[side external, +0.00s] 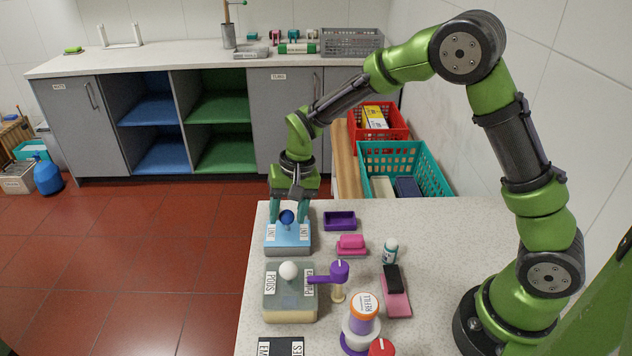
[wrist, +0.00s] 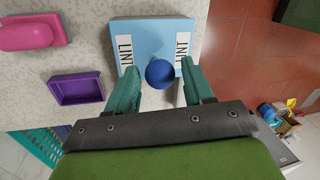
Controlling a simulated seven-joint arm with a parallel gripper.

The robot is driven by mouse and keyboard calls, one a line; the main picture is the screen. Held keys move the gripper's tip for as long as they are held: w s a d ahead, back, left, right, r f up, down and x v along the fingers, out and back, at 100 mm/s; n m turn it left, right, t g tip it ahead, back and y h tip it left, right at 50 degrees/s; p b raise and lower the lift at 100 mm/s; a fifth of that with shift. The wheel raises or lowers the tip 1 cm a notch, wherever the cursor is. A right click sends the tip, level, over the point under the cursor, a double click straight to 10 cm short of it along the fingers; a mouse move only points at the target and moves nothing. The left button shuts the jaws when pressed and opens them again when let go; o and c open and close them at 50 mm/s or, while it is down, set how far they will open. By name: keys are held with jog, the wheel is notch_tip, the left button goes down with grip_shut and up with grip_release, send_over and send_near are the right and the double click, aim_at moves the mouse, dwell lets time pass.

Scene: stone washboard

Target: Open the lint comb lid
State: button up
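The lint comb box is a light blue block (side external: 288,240) with white LINT labels and a dark blue ball knob (side external: 287,217) at its top. It stands at the back left of the speckled counter. In the wrist view the box (wrist: 152,40) lies ahead of my gripper and the knob (wrist: 160,73) shows between the fingers. My gripper (side external: 288,212) points down over the box with its teal fingers apart, one on each side of the knob. In the wrist view my gripper (wrist: 160,80) shows gaps between both fingers and the knob. The lid seam is not clear.
A purple tray (side external: 340,221) and a pink block (side external: 351,244) stand to the right of the box. A PODS box (side external: 290,293) with a white knob stands in front, beside a purple-armed post (side external: 339,285).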

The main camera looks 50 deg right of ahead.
grip_shut()
jog(key=w+d, duration=0.6)
jog(key=shift+o, duration=1.1)
grip_release()
notch_tip(320, 180, up, 17)
jog(key=s+d, duration=0.2)
jog(key=shift+d+f, duration=0.15)
jog(key=shift+d, duration=0.2)
